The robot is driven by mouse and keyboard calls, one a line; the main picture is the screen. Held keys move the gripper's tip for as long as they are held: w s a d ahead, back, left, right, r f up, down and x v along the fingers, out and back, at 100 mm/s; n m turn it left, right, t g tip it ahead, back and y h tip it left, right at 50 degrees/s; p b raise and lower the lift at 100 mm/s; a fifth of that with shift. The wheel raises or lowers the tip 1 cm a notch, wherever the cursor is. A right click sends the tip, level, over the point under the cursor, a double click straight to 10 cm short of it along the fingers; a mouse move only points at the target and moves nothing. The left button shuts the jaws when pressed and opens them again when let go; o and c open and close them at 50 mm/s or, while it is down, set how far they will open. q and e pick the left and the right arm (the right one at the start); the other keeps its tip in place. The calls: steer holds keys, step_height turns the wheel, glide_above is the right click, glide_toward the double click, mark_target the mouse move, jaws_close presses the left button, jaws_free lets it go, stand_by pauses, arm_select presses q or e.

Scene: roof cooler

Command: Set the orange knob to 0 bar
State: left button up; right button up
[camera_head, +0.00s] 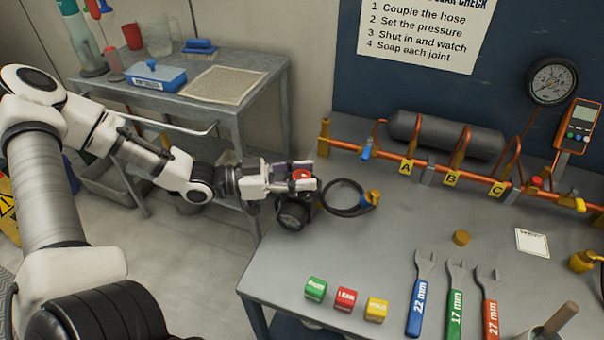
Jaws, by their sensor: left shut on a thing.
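My left gripper (305,179) reaches in from the left, over the left edge of the grey workbench (400,215). It is shut on a small orange-red knob (302,174), whose top shows between the fingers. A dark round body (292,213), perhaps a regulator or gauge, sits just below the gripper. A black hose (347,210) curls from beside it to a brass fitting (372,197). The knob's marks and setting are hidden or too small to read. A round dial gauge (553,81) hangs on the back wall; its reading is too small to tell. My right gripper is not in view.
An orange pipe manifold (430,170) with tags A, B and C runs along the bench's back. Green (316,288), red (346,299) and yellow (376,309) blocks and three wrenches (455,305) lie in front. A side table (245,82) stands back left.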

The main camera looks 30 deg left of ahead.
arm_select(q)
steer(key=shift+f+n+t+y, duration=0.15)
steer(key=shift+n+t+y, duration=0.75)
steer(key=shift+t+y, duration=0.1)
steer(key=n+t+y+b, duration=0.2)
steer(key=y, duration=0.1)
steer(key=shift+n+t+y+b, duration=0.3)
steer(key=shift+n+t+y, duration=0.1)
steer(key=shift+n+y, duration=0.2)
steer(key=o, duration=1.2)
steer(key=shift+c, duration=0.2)
